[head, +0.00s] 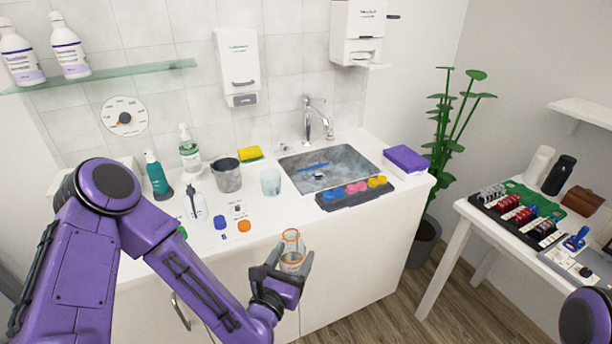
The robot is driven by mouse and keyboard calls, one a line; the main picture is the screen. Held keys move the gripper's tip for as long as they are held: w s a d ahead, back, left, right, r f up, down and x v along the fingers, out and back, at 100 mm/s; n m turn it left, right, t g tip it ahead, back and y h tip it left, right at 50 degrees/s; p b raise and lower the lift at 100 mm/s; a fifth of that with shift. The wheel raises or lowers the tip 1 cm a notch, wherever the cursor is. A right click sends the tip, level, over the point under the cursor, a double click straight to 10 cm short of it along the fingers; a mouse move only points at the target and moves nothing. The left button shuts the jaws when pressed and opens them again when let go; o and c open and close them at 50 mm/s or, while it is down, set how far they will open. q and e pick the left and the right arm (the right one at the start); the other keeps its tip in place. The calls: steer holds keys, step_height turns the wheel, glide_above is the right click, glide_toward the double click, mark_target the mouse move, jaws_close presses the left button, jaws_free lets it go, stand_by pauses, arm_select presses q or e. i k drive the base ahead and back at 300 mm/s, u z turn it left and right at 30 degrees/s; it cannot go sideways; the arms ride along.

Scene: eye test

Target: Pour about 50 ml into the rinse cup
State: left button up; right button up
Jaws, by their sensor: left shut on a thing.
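My left gripper (283,264) is shut on a small clear glass vessel (291,243) with orange edges. It holds the vessel roughly upright in front of the counter's front edge. What is inside the vessel is too small to tell. A pale translucent cup (271,182) stands on the counter left of the sink, behind and apart from the vessel; it looks like the rinse cup. A darker grey cup (226,175) stands to its left. My right gripper is out of view; only a purple part of my right arm shows at the lower right.
The sink (330,168) has a tap (318,120) behind it and a dark tray (355,193) of coloured pieces along its front. Bottles (157,176), a yellow sponge (250,153) and small caps (244,226) are on the counter. A side table (460,225) stands right, past open floor.

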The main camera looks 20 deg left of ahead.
mark_target(270, 178)
steer(key=z, duration=1.1)
steer(key=i, duration=1.45)
steer(key=u, duration=2.1)
